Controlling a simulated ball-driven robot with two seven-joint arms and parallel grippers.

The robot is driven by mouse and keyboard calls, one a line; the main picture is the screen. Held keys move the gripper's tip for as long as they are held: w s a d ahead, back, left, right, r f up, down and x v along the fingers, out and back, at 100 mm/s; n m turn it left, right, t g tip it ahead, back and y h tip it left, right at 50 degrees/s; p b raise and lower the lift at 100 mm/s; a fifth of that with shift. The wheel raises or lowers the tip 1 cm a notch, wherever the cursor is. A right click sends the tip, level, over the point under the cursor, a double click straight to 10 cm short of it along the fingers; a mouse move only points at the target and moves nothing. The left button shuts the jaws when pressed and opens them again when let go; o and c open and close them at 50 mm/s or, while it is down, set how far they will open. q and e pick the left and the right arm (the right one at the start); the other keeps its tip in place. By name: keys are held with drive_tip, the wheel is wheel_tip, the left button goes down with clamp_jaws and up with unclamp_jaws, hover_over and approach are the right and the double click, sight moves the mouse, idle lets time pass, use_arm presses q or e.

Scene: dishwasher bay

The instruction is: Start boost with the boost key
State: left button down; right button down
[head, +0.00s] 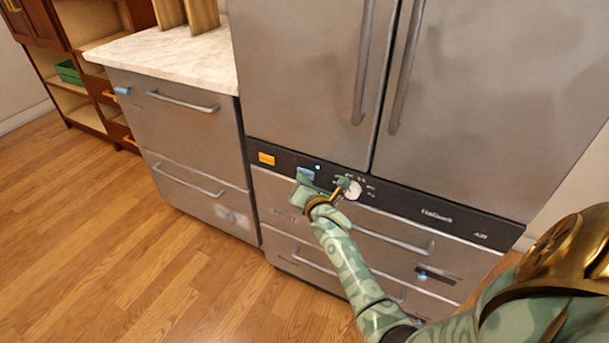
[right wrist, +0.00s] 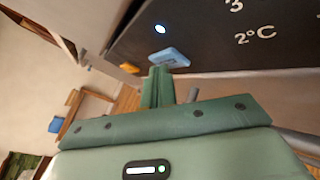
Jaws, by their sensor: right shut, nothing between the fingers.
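The dark control panel (head: 410,200) runs across the steel fridge front below its doors. It bears an orange key (head: 266,159) with lettering too small to read, a blue key (head: 306,173), a small lit lamp (head: 318,168) and a pale round dial (head: 354,190). I cannot read which key is boost. My right gripper (head: 301,188) is shut and empty, its tips just below the blue key. In the right wrist view the fingers (right wrist: 158,76) point at the blue key (right wrist: 169,57); I cannot tell whether they touch. The orange key (right wrist: 130,68) is left of them. My left gripper is not in view.
Long door handles (head: 364,65) stand out above the panel, and drawer handles (head: 400,240) below it. A steel drawer unit (head: 185,130) with a pale marble top (head: 170,58) stands to the left. The wooden floor (head: 120,240) in front is clear.

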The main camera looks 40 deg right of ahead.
drive_tip(key=shift+a, duration=0.15)
drive_tip(key=shift+s+a, duration=0.35)
drive_tip(key=shift+a, duration=0.2)
drive_tip(key=a, duration=0.1)
drive_tip(key=s+a, duration=0.1)
drive_tip(key=a, duration=0.1)
drive_tip(key=s+a+p, duration=0.1)
drive_tip(key=shift+a, duration=0.4)
drive_tip(key=shift+f, duration=0.1)
idle(0.6)
drive_tip(key=shift+a, duration=0.1)
